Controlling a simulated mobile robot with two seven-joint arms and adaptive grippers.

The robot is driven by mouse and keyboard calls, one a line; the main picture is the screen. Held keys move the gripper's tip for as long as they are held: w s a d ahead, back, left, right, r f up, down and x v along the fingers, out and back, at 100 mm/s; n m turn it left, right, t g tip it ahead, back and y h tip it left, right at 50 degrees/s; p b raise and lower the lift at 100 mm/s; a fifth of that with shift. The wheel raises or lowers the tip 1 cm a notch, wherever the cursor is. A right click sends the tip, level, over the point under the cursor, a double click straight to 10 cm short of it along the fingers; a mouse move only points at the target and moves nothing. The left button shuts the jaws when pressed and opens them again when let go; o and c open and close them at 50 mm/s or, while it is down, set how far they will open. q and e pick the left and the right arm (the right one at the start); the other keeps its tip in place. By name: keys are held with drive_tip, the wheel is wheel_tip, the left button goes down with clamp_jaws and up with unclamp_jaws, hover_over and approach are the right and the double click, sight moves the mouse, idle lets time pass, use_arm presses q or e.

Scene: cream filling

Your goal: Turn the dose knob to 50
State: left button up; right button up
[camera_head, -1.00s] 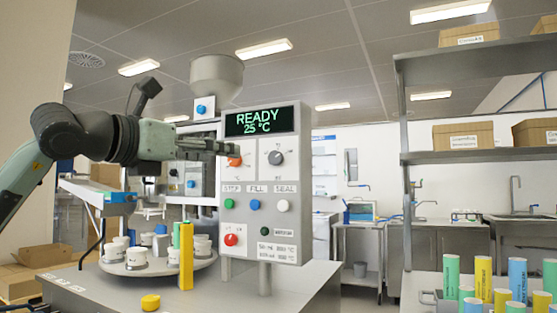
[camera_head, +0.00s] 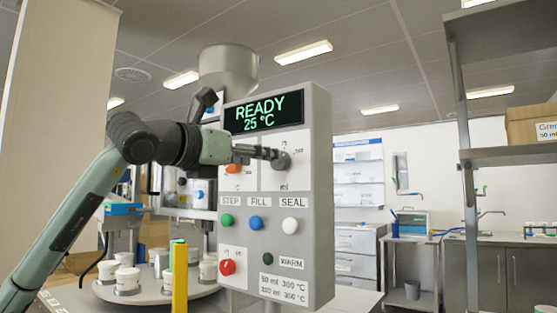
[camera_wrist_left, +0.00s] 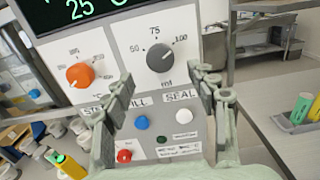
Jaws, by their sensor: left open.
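The dose knob (camera_head: 282,161) is a round grey dial on the front panel, right of an orange knob. In the left wrist view the dose knob (camera_wrist_left: 160,57) has 50, 75 and 100 around it and "ml" below. Its mark seems to point up and right, toward 100. My left gripper (camera_head: 268,153) reaches in from the left, with its tips beside the knob in the head view. In the left wrist view the open left gripper (camera_wrist_left: 163,88) has its fingers on either side below the knob, with nothing between them. My right gripper is not in view.
The panel display (camera_head: 264,112) reads READY, 25 °C. The orange knob (camera_wrist_left: 80,75) is left of the dose knob. Green, blue (camera_head: 256,223) and white (camera_head: 290,226) buttons sit below, with a red knob (camera_head: 227,267). A turntable with white jars (camera_head: 127,279) is at lower left.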

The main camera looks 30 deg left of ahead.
use_arm(q)
drive_tip(key=w, duration=0.3)
drive_tip(key=w+p, duration=0.1)
drive_tip(key=w, duration=0.1)
drive_tip(key=shift+w+d+f, duration=0.1)
drive_tip(key=shift+w+d, duration=0.2)
drive_tip(key=shift+d, duration=0.1)
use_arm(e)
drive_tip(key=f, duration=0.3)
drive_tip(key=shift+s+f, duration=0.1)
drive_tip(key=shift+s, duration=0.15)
use_arm(q)
drive_tip(key=c, duration=1.2)
